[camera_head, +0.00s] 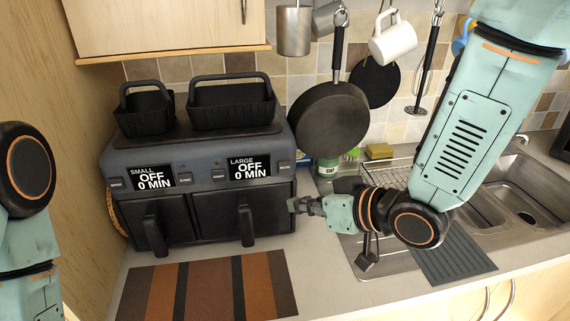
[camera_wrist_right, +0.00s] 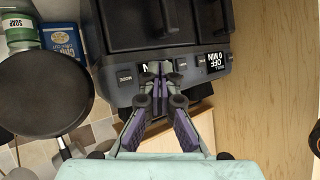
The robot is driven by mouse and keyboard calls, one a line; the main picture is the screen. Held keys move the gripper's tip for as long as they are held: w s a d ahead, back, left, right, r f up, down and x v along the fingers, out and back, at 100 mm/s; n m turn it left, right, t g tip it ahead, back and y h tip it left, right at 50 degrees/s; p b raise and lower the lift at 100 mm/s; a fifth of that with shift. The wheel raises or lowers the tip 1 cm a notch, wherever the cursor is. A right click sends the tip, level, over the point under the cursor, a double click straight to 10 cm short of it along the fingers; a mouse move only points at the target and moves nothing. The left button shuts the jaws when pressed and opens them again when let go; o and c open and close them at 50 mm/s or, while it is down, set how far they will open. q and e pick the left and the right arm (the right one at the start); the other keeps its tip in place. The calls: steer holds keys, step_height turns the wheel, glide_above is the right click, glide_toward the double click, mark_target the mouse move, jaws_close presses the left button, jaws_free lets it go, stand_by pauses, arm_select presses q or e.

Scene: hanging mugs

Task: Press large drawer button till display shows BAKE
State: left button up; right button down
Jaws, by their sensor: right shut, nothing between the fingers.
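The dark double-drawer appliance (camera_head: 200,150) stands on the counter. Its left display (camera_head: 153,178) reads SMALL OFF 0 MIN and its right display (camera_head: 248,167) reads LARGE OFF 0 MIN. The large drawer (camera_head: 268,212) is closed. A button (camera_head: 284,166) sits right of the LARGE display; in the right wrist view a button labelled MODE (camera_wrist_right: 125,78) lies left of my fingertips. My right gripper (camera_head: 297,206) is shut and empty beside the large drawer's right edge. In the wrist view this gripper (camera_wrist_right: 155,70) covers most of one display; contact cannot be told. My left gripper is out of view.
A pan (camera_head: 329,119) and a white mug (camera_head: 393,40) hang behind. A striped mat (camera_head: 210,287) lies in front. The sink (camera_head: 510,195) is at right.

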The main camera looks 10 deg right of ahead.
steer(key=shift+w+f, duration=0.1)
steer(key=shift+w, duration=0.05)
glide_toward(279, 173)
steer(key=w+a+f, duration=0.1)
steer(key=a+f, duration=0.2)
steer(key=shift+w+a+r+p, duration=0.1)
steer(key=shift+w+p, duration=0.2)
steer(key=shift+w, duration=0.15)
steer(key=shift+w+a+r+p, duration=0.1)
steer(key=shift+w+p, duration=0.15)
steer(key=shift+w, duration=0.2)
steer(key=shift+f, duration=0.1)
steer(key=shift+w, duration=0.2)
stand_by(0.8)
steer(key=shift+w+p, duration=0.3)
steer(key=shift+w, duration=0.35)
stand_by(0.9)
steer(key=shift+s, duration=0.15)
steer(key=shift+s+p, duration=0.4)
steer(key=shift+s, duration=0.25)
